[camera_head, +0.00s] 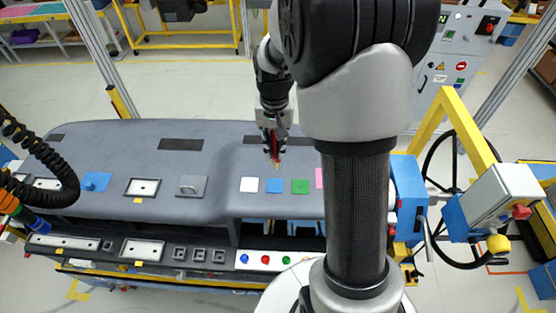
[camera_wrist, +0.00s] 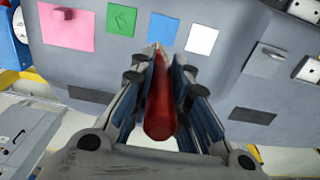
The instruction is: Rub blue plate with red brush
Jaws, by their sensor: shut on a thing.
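My gripper (camera_head: 273,138) is shut on the red brush (camera_head: 275,147), which points bristles-down toward the dashboard. In the wrist view the red handle (camera_wrist: 160,105) lies between the fingers (camera_wrist: 160,68), with its pale tip pointing toward the blue plate (camera_wrist: 163,29). The blue plate (camera_head: 275,186) is a flat square on the dashboard top, between a white plate (camera_head: 249,185) and a green plate (camera_head: 300,186). In the head view the brush tip shows a little behind the blue plate's far edge, seemingly apart from it.
A pink plate (camera_wrist: 67,27) lies beyond the green one. A grey plate with a handle (camera_head: 191,186), a metal plate (camera_head: 143,187) and another blue piece (camera_head: 96,182) sit farther left. Dark strips (camera_head: 181,144) mark the dashboard's back. A yellow frame (camera_head: 460,130) stands at right.

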